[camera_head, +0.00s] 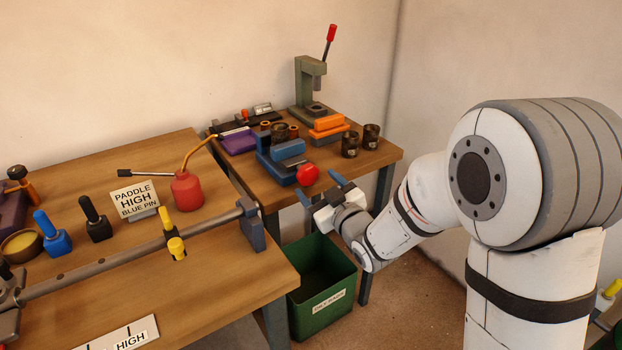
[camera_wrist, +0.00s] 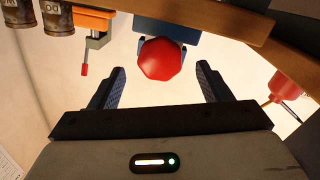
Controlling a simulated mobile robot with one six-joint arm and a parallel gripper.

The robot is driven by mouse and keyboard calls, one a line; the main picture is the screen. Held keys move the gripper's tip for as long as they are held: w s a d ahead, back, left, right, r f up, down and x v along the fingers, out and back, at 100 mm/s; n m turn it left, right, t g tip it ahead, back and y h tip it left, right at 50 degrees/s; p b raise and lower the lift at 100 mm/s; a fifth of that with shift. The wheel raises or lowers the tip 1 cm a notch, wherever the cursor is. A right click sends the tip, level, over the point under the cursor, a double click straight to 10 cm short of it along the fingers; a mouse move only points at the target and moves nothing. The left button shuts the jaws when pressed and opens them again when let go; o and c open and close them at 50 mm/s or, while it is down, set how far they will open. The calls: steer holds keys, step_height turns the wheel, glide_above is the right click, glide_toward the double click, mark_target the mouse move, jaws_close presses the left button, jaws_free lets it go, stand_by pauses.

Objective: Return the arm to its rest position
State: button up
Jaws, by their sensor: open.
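My arm reaches in from the right in the head view, over the gap in front of the back table. My gripper (camera_head: 325,190) is open and points toward the back table's front edge. In the wrist view my gripper (camera_wrist: 160,88) shows both dark fingers spread with nothing held between them. A red knob (camera_wrist: 160,59) lies ahead, past the fingertips. The red knob (camera_head: 307,174) sits on the front of a blue vise-like fixture (camera_head: 283,160) at the table edge. I cannot tell the exact gap between fingertips and knob.
A green bin (camera_head: 322,290) stands on the floor below my gripper. The left workbench (camera_head: 215,285) carries a long rod, a red oil can (camera_head: 187,192) and a sign (camera_head: 134,200). A press (camera_head: 311,85), orange fixture (camera_head: 328,124) and dark cups (camera_head: 371,136) stand on the back table.

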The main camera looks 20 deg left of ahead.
steer(key=shift+v, duration=1.1)
steer(key=s+d+r+m+g+h+p, duration=0.2)
steer(key=d+r+m+h+p, duration=0.25)
steer(key=d, duration=0.55)
steer(key=s+d+r+m+g+h+p, duration=0.15)
steer(key=d+r+m+h+p, duration=0.3)
steer(key=d, duration=0.65)
steer(key=s+d+r+m+g+h+p, duration=0.1)
steer(key=s+d+r+g+h+p, duration=0.1)
steer(key=s, duration=0.7)
steer(key=s+d+r+m+g+h+p, duration=0.1)
steer(key=s+d+r+m+g+p, duration=0.1)
steer(key=s+d, duration=0.4)
steer(key=s+r+g+p, duration=0.1)
steer(key=s+g+p, duration=0.1)
steer(key=s, duration=0.1)
steer(key=shift+s+d+g+h, duration=0.3)
steer(key=shift+s+g+h, duration=0.05)
steer(key=shift+h, duration=0.05)
